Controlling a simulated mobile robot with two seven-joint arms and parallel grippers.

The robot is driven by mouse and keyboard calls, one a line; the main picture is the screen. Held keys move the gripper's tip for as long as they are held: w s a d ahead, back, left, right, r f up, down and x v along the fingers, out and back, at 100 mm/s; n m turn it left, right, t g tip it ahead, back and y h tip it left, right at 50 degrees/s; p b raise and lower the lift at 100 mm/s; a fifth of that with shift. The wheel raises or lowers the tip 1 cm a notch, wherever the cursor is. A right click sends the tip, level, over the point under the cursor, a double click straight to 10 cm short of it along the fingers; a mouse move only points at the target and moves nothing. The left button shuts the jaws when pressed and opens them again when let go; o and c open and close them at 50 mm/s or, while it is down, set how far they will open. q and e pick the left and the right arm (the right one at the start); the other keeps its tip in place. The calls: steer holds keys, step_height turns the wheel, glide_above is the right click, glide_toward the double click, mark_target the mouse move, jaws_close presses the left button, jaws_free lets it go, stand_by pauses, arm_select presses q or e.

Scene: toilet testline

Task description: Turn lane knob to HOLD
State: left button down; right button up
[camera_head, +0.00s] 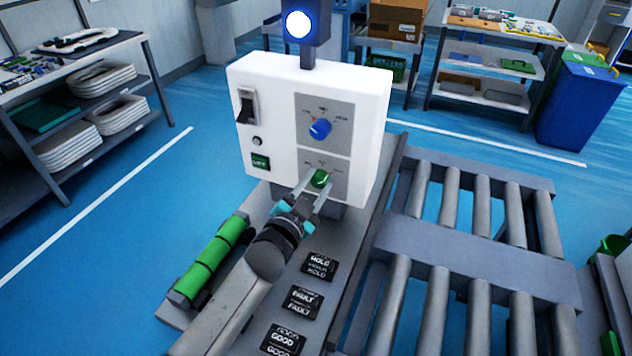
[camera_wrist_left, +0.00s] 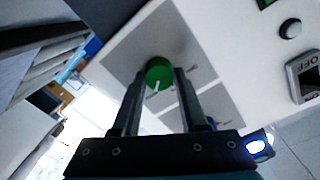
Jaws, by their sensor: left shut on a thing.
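The white control box (camera_head: 276,120) carries a blue knob (camera_head: 320,129) on its upper grey panel and a green knob (camera_head: 320,178) on its lower grey panel. My left gripper (camera_head: 316,185) reaches up to the lower panel, its two fingers on either side of the green knob. In the left wrist view the green knob (camera_wrist_left: 158,73) sits between the fingertips, and a white pointer line on it points down and slightly left in that picture. The labels around the knob are too small to read. My right gripper is not in view.
A lit blue lamp (camera_head: 299,24) stands on top of the box. HOLD (camera_head: 318,264), FAULT (camera_head: 302,301) and GOOD (camera_head: 283,340) plates lie on the grey bench below. Green cylinders (camera_head: 211,262) lie at left, and a roller conveyor (camera_head: 470,255) runs at right.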

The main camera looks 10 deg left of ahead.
arm_select(q)
steer(key=shift+m, duration=0.3)
steer(key=shift+c, duration=2.2)
jaws_free()
steer(key=p+v, duration=0.1)
steer(key=v, duration=1.4)
steer(key=shift+p, duration=0.3)
steer(key=shift+s, duration=0.1)
